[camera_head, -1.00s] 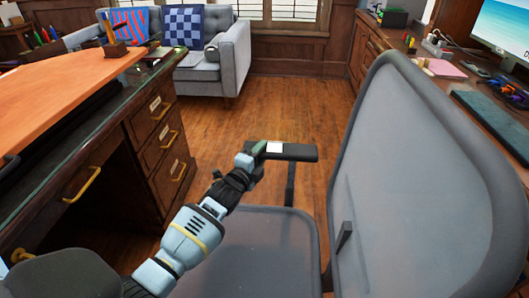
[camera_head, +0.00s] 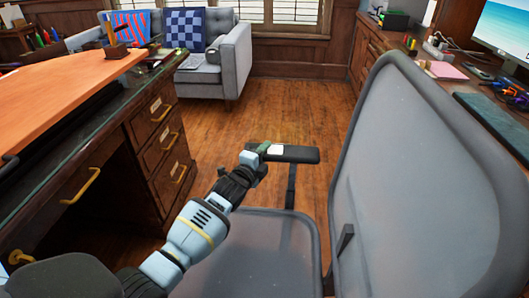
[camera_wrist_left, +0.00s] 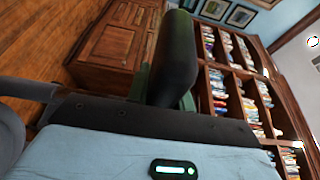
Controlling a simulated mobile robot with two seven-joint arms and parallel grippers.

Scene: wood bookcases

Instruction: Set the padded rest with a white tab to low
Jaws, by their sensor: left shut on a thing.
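The padded rest (camera_head: 299,154) is the black armrest of the grey office chair (camera_head: 410,170), on a dark upright post beside the seat. Its white tab (camera_head: 276,150) shows near the end by my gripper. My left gripper (camera_head: 262,149) is shut on the near end of the padded rest. In the left wrist view the dark pad (camera_wrist_left: 172,62) stands between the green fingers, which press on its sides. The tab is hidden in that view. My right gripper is not in view.
A wooden desk (camera_head: 160,135) with brass-handled drawers stands left of my arm. A grey sofa (camera_head: 225,60) is at the back. Another desk with a monitor (camera_head: 505,30) is behind the chair back at right. Open wooden floor (camera_head: 285,105) lies beyond the rest.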

